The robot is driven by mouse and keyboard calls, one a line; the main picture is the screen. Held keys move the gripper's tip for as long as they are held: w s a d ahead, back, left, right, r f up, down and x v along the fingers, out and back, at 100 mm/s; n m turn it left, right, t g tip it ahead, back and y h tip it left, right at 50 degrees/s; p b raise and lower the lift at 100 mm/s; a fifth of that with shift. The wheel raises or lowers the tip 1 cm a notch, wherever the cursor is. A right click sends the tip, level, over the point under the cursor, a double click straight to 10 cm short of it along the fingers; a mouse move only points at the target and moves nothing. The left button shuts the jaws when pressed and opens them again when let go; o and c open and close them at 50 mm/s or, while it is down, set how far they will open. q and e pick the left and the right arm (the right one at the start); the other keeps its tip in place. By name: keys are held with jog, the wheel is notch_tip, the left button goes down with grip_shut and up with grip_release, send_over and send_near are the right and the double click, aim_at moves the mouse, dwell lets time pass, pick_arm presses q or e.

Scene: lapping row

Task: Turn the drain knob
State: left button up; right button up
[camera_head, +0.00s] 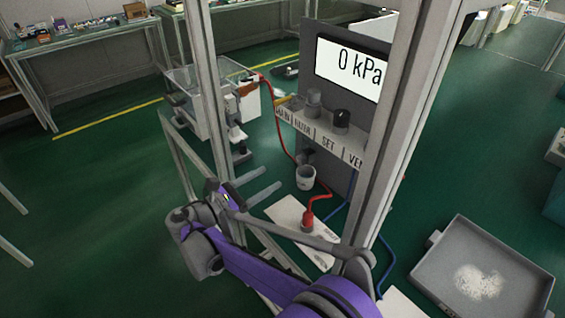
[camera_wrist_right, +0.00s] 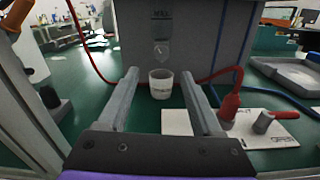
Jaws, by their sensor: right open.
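Under the panel's shelf, a small grey fitting (camera_head: 305,157) that looks like the drain knob hangs above a white cup (camera_head: 305,178). In the right wrist view the fitting (camera_wrist_right: 161,50) is a pale, narrow piece on the grey panel front, and the cup (camera_wrist_right: 160,84) stands below it. My right gripper (camera_head: 273,181) is open and empty, to the left of the cup in the head view. In the wrist view its two fingers (camera_wrist_right: 158,78) point toward the panel, with the cup showing between them and the fitting above. My left gripper is not in view.
The panel shelf (camera_head: 322,134) carries several knobs and labels; the display (camera_head: 352,70) reads 0 kPa. A red hose (camera_head: 280,130) runs down to a red fitting (camera_head: 308,217) on a white plate (camera_head: 288,212). Metal posts (camera_head: 405,120) stand close. A grey tray (camera_head: 440,250) lies right.

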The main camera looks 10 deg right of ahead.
aim_at(298, 161)
jog(key=b+x, duration=0.1)
jog(key=x, duration=0.9)
jog(key=shift+w+d, duration=0.1)
jog(key=shift+d, duration=0.3)
grip_shut()
